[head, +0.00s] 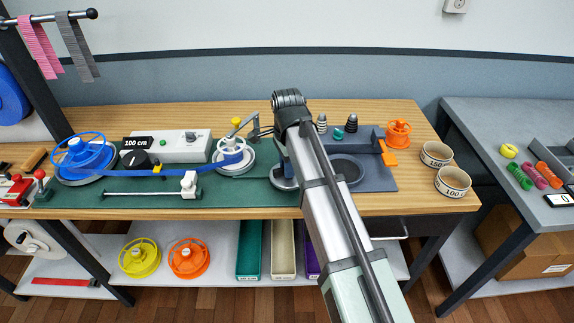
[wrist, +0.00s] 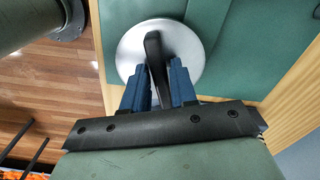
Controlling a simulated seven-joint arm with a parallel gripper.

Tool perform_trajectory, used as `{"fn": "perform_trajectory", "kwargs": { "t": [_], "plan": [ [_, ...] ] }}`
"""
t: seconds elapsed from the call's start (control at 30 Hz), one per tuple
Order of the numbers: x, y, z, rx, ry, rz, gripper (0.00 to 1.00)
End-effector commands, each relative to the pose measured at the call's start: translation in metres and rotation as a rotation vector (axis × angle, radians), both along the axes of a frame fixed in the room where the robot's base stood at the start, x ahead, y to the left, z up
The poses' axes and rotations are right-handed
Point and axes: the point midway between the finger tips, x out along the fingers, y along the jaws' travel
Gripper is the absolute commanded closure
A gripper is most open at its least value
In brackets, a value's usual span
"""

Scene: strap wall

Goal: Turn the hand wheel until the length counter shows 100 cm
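The length counter (head: 136,142), a small black display, reads 100 cm. In the wrist view a round silver wheel (wrist: 126,55) with an upright black bar (wrist: 153,50) across it lies on the green mat; I take it for the hand wheel. My gripper (wrist: 158,78) has its two blue fingers on either side of this bar, close to it. Whether they press on it I cannot tell.
A grey tray (head: 375,178), an orange spool (head: 398,134) and two labelled cups (head: 436,154) stand on the right.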

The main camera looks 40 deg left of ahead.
Motion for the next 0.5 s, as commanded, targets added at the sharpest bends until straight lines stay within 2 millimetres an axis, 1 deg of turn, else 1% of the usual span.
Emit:
{"fn": "perform_trajectory", "kwargs": {
  "t": [0.03, 0.13, 0.17, 0.37, 0.5],
  "plan": [
    [0.0, 0.0, 0.0, 0.0, 0.0, 0.0, 0.68],
    [-0.0001, 0.0, -0.0001, 0.0, 0.0, 0.001, 0.58],
    [-0.0001, 0.0, -0.0001, 0.0, 0.0, 0.001, 0.57],
    [-0.0003, -0.0001, 0.0, 0.0, 0.0, 0.001, 0.57],
    [-0.0001, 0.0002, 0.0038, 0.0, 0.0, 0.001, 0.57]
  ]
}}
